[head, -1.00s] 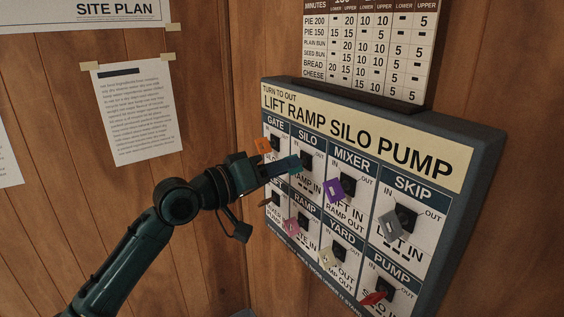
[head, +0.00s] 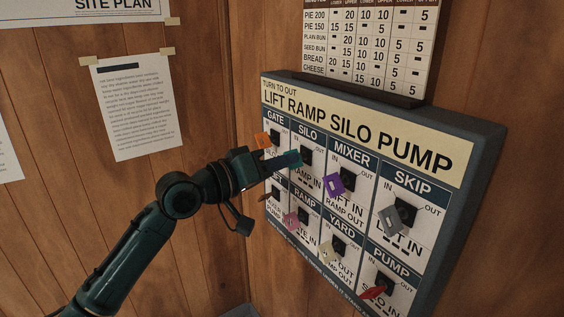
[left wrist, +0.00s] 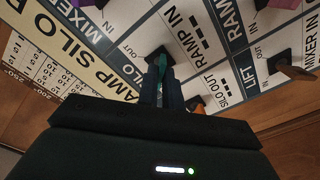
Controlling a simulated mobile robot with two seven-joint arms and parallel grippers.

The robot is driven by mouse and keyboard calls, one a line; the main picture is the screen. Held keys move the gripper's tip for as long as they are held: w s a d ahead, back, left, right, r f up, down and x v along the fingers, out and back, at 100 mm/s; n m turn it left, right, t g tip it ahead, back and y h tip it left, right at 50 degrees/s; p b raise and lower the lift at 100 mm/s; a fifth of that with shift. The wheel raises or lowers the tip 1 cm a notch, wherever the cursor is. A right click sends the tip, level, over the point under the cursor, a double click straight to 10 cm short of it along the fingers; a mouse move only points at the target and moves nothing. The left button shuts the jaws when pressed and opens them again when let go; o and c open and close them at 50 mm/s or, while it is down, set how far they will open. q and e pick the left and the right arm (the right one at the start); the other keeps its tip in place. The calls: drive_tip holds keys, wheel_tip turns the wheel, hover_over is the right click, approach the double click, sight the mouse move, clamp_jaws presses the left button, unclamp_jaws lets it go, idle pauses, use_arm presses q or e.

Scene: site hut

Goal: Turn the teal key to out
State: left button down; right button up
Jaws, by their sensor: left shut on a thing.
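The key panel (head: 492,150) hangs on the wood wall, headed "TURN TO OUT" and "LIFT RAMP SILO PUMP". The teal key (head: 291,159) is in the SILO switch (head: 306,157). My left gripper (head: 278,164) is shut on the teal key, and its dark fingers cover part of it. In the left wrist view the teal key (left wrist: 163,61) shows between the fingertips (left wrist: 160,80), against its black switch. I cannot tell clearly which mark the key points to. My right gripper is not in view.
Other keys sit close by: orange (head: 263,140) at GATE, purple (head: 334,185) at MIXER, grey (head: 390,221) at SKIP, pink (head: 291,219) at RAMP, cream (head: 327,253) at YARD, red (head: 373,292) at PUMP. A minutes chart (head: 365,45) hangs above. Left of the panel is bare wall with papers.

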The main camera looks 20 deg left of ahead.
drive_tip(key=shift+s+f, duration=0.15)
use_arm(q)
drive_tip(key=m+p, duration=0.1)
drive_tip(key=m, duration=1.4)
drive_tip(key=shift+m, duration=0.4)
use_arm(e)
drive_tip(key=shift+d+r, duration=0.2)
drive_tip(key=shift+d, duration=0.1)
use_arm(q)
drive_tip(key=c, duration=1.6)
unclamp_jaws()
drive_tip(key=shift+o, duration=0.2)
drive_tip(key=shift+s, duration=0.1)
